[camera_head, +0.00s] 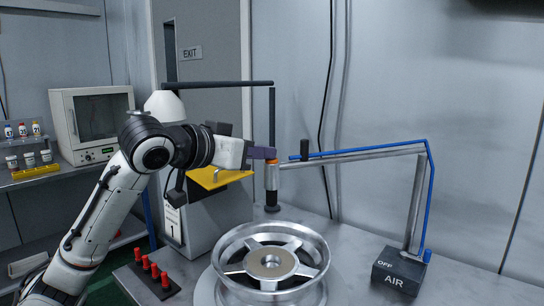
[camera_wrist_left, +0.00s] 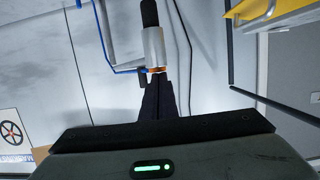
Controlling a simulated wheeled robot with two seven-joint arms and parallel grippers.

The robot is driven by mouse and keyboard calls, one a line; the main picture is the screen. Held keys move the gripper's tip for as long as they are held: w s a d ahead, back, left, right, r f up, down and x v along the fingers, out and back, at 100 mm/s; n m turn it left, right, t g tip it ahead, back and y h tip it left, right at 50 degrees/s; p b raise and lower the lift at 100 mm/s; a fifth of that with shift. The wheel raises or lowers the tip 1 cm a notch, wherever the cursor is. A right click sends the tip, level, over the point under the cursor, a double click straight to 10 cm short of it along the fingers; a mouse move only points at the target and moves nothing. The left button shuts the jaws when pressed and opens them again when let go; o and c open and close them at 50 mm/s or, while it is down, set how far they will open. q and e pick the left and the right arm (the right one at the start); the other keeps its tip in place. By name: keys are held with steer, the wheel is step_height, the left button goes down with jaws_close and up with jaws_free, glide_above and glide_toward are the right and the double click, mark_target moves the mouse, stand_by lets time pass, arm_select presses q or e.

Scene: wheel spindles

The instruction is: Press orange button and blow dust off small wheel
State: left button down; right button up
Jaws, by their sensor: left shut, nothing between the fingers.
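A silver spoked wheel (camera_head: 315,247) lies flat on the metal table in the head view. Above it, a vertical silver air nozzle (camera_head: 271,178) with a black lower tip hangs from a horizontal arm. The orange button (camera_head: 272,162) sits at the top of the nozzle and shows as a thin orange band in the left wrist view (camera_wrist_left: 156,70). My left gripper (camera_head: 273,153) is shut and empty, its dark fingertips right at the button. In the left wrist view the fingertips (camera_wrist_left: 158,78) appear to meet the band; contact is unclear. My right gripper is out of view.
A yellow plate (camera_head: 218,179) is just below my left wrist. Several red pegs (camera_head: 155,271) stand in a black block left of the wheel.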

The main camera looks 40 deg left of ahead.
arm_select(q)
steer(key=shift+w+d+f+g, duration=0.1)
steer(key=shift+f+g, duration=0.2)
steer(key=shift+f, duration=0.4)
steer(key=shift+r, duration=0.1)
steer(key=s+r, duration=0.7)
steer(key=s, duration=0.2)
steer(key=shift+s+r+p, duration=0.35)
steer(key=shift+r+p, duration=0.05)
stand_by(0.5)
